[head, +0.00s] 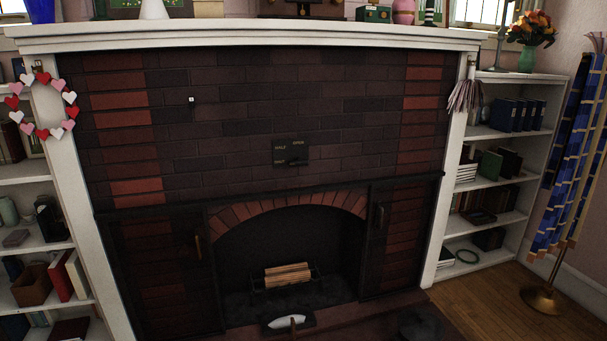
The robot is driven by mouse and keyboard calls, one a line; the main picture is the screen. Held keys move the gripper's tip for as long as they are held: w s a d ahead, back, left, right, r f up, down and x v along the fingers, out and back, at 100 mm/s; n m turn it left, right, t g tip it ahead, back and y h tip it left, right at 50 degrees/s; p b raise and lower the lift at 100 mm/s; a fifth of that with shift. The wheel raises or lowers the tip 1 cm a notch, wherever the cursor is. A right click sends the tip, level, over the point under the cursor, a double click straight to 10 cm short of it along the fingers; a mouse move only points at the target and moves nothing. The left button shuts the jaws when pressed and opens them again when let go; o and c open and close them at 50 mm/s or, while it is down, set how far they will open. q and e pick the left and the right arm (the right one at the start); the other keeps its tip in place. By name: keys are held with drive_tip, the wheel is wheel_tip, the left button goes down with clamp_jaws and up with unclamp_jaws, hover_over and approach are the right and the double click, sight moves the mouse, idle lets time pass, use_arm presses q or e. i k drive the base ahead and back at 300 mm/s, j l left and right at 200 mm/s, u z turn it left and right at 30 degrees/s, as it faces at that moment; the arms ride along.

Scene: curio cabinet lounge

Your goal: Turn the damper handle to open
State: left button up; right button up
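The damper plate (290,148) is a small dark panel on the brick chimney front, above the middle of the fireplace arch. It carries small pale lettering that looks like HALF and OPEN along its upper part, with another mark at lower left. The damper handle (297,162) is a small dark piece at the lower right of the plate. It is too small and dark to tell clearly which mark it points to. Neither of my grippers is in view.
The fireplace opening (290,245) holds a grate with logs (287,274). Dark side panels with handles (198,247) flank it. A tray with a white object (289,322) lies on the hearth. Shelves (500,130) stand on both sides. The brick around the plate is clear.

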sight(298, 161)
drive_tip(key=i+l+u, duration=0.25)
drive_tip(key=i+l, duration=0.75)
drive_tip(key=i, duration=0.15)
